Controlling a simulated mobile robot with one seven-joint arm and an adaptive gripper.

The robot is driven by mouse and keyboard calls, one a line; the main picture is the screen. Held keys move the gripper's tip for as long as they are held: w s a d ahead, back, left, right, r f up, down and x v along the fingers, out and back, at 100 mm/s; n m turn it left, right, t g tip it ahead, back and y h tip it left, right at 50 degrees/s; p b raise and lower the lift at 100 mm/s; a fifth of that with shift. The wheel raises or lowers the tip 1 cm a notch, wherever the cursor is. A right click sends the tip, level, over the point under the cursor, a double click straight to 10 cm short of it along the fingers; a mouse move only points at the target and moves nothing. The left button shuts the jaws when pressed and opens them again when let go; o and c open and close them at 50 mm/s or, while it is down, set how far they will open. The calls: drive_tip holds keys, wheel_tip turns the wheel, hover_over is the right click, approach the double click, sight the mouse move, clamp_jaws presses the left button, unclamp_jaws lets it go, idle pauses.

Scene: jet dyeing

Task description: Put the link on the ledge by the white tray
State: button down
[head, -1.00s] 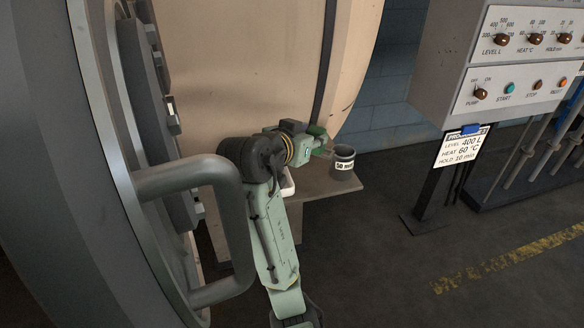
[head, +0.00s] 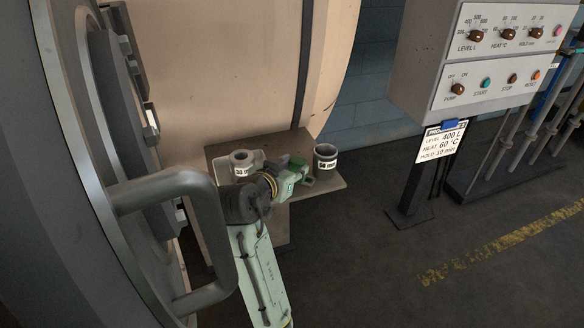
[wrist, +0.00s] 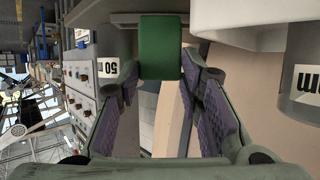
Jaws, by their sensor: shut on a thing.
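In the wrist view the two finger pads (wrist: 162,72) close on a green block (wrist: 160,45), which I take to be the link. In the head view the green link (head: 299,163) shows only in part at the gripper's tip. I cannot tell whether it touches the ledge. The tray's pale underside or wall fills the top right of the wrist view (wrist: 228,20).
A large door handle (head: 205,240) is in the left foreground. The control panel (head: 495,60) stands at right.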

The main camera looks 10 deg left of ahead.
drive_tip(key=c, duration=1.1)
unclamp_jaws()
drive_tip(key=shift+r, duration=0.15)
drive_tip(key=b+v, duration=0.1)
drive_tip(key=v, duration=0.6)
drive_tip(key=shift+s, duration=0.25)
drive_tip(key=shift+r, duration=0.1)
